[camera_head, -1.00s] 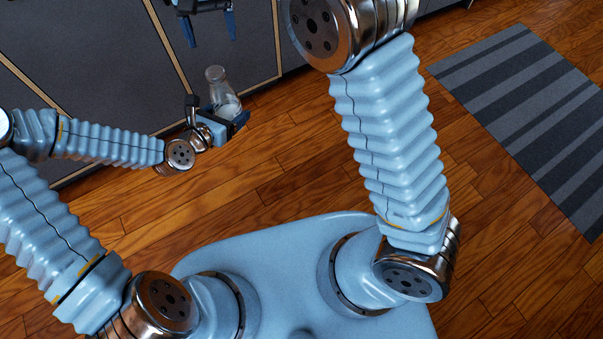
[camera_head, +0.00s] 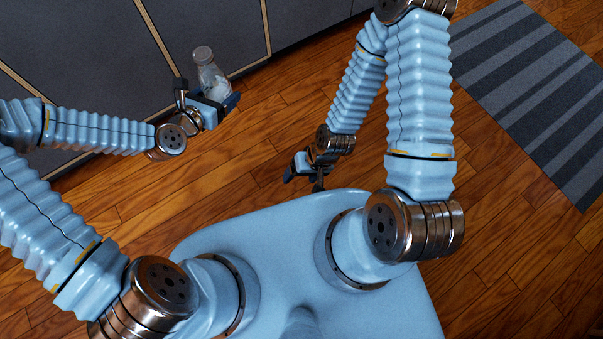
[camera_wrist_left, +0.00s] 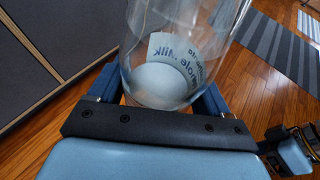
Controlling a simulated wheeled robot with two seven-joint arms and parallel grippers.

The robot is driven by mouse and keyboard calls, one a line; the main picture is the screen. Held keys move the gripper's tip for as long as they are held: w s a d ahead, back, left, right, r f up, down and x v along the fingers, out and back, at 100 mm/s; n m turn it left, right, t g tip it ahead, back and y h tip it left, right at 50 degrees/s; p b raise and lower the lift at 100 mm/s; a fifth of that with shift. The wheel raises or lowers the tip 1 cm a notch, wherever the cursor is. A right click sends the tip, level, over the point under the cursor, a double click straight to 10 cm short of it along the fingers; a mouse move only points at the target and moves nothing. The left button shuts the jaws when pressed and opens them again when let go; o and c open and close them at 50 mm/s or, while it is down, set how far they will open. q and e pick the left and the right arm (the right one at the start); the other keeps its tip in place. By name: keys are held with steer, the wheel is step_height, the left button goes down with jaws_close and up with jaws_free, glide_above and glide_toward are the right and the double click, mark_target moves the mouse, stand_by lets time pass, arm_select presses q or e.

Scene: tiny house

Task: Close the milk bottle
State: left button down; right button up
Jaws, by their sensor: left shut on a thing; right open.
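The clear glass milk bottle (camera_head: 209,73) is held by my left gripper (camera_head: 213,98), above the floor near the grey cabinets. The bottle is tilted a little, with its neck toward the top of the head view. In the left wrist view the bottle (camera_wrist_left: 165,84) shows its "Whole Milk" label, and the gripper's fingers lie on both sides of it. I cannot tell whether its mouth has a cap on it. My right gripper (camera_head: 303,182) is open and empty, just in front of my base. It also shows at the lower right of the left wrist view (camera_wrist_left: 292,138).
Grey cabinets (camera_head: 90,50) with pale wood edges stand behind the bottle. A grey striped rug (camera_head: 530,90) lies at the right on the wooden floor (camera_head: 250,140). The space between my two grippers is clear.

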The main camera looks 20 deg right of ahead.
arm_select(q)
steer(key=shift+r, duration=0.1)
steer(key=shift+w+a+t, duration=0.2)
steer(key=shift+a+t, duration=0.1)
steer(key=shift+a, duration=0.05)
steer(key=w+a+r+n+t+y, duration=0.1)
steer(key=a+n+y, duration=0.3)
steer(key=a, duration=0.3)
steer(key=a+r+n+t+y, duration=0.1)
steer(key=a+n+y, duration=0.3)
steer(key=a, duration=0.4)
steer(key=shift+w+t+y, duration=0.3)
steer(key=shift+w+t, duration=0.05)
steer(key=shift+t, duration=0.05)
